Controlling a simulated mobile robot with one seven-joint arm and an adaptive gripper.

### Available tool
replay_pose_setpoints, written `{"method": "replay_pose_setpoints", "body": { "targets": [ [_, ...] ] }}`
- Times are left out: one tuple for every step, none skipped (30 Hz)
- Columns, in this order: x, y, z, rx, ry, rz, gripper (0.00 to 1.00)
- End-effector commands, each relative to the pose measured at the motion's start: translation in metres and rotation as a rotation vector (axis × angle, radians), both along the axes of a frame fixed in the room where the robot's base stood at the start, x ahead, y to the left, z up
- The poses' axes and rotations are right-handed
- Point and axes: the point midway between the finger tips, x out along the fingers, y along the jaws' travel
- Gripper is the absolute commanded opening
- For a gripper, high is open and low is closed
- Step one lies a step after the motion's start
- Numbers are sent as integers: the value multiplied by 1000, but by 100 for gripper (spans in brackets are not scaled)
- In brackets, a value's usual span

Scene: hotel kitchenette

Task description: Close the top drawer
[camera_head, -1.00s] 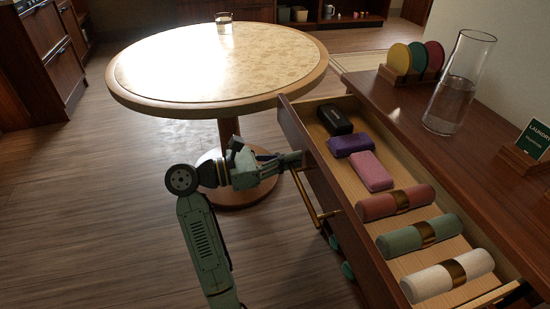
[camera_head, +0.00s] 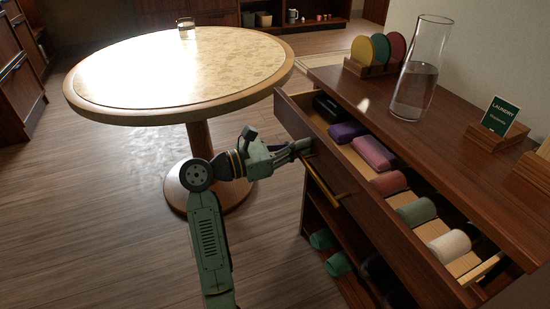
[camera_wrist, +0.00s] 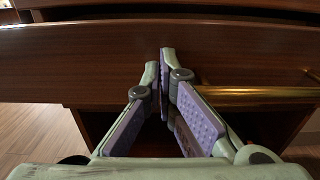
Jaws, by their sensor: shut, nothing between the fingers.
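The top drawer (camera_head: 365,215) of the wooden cabinet is partly open, sticking out toward the left. Its brass handle (camera_head: 324,181) runs along the front; it also shows at the right in the wrist view (camera_wrist: 262,95). Contact looks likely but is hard to confirm.
A glass carafe (camera_head: 416,70), colored discs in a rack (camera_head: 376,55) and a laundry sign (camera_head: 499,116) stand on the countertop (camera_head: 450,140). A round table (camera_head: 180,70) stands close to my arm. Slippers (camera_head: 335,262) lie on the shelf below. Floor at left is clear.

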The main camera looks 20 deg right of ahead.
Motion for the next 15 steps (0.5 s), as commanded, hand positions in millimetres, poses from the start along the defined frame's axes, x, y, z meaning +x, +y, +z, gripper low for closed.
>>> {"method": "replay_pose_setpoints", "body": {
  "targets": [
    [0,-14,-2,1,-2,-4,0],
    [0,-22,-2,2,-2,-4,0],
    [0,-31,-2,1,-2,-4,0],
    [1,-38,-2,1,-1,-4,0],
    [1,-45,-2,2,-1,-3,0],
    [1,-54,-1,1,-1,-4,0],
    [1,-60,-1,1,-1,-4,0],
    [2,-66,-1,1,-1,-3,0],
    [2,-73,-1,1,-1,-3,0],
    [2,-78,0,1,0,-2,0],
    [3,-83,0,1,-1,-2,0],
    [3,-89,0,2,-1,-2,0],
    [3,-93,0,1,-1,-1,0],
    [3,-97,0,1,-1,-1,0],
    [3,-101,0,1,-1,-2,0]
  ]
}}
